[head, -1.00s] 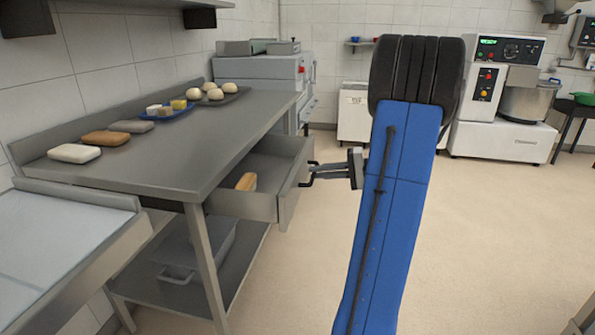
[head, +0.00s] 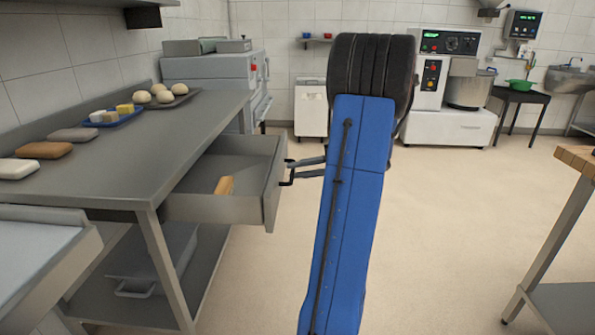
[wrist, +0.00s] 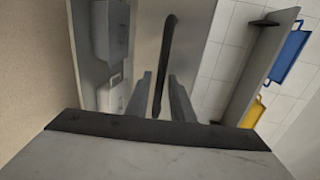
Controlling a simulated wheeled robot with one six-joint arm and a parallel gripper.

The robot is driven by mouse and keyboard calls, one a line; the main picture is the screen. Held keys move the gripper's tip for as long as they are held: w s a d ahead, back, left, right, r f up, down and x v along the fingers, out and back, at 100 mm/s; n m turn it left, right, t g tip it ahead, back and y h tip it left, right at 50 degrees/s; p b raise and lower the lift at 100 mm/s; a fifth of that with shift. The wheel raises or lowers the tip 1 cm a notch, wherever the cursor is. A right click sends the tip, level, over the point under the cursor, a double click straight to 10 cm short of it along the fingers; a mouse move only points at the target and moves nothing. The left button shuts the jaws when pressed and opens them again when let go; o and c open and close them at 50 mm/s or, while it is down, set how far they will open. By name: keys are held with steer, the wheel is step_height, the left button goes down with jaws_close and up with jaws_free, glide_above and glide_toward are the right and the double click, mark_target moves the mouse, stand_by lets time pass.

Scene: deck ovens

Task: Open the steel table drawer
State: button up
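The steel table (head: 120,165) stands at the left in the head view. Its drawer (head: 215,208) is pulled out to the right and stands well open, with a tan block (head: 224,186) inside. The dark bar handle (head: 288,179) sits on the drawer front. My gripper (head: 304,170) is at the handle, and my blue arm hides part of it. In the wrist view, the handle (wrist: 166,55) runs between my two spread fingers (wrist: 161,88). A gap shows beside the left finger, and the bar lies close to the right one.
A blue tray (head: 128,119), a dark tray (head: 188,96) and several loaves stand on the tabletop. A grey bin (head: 140,287) is on the lower shelf. A wooden-topped table (head: 578,158) is at the right. The floor (head: 450,215) between is clear.

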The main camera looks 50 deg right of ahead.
steer(key=shift+o, duration=0.2)
steer(key=v, duration=1.7)
steer(key=shift+s, duration=0.25)
steer(key=shift+d, duration=0.1)
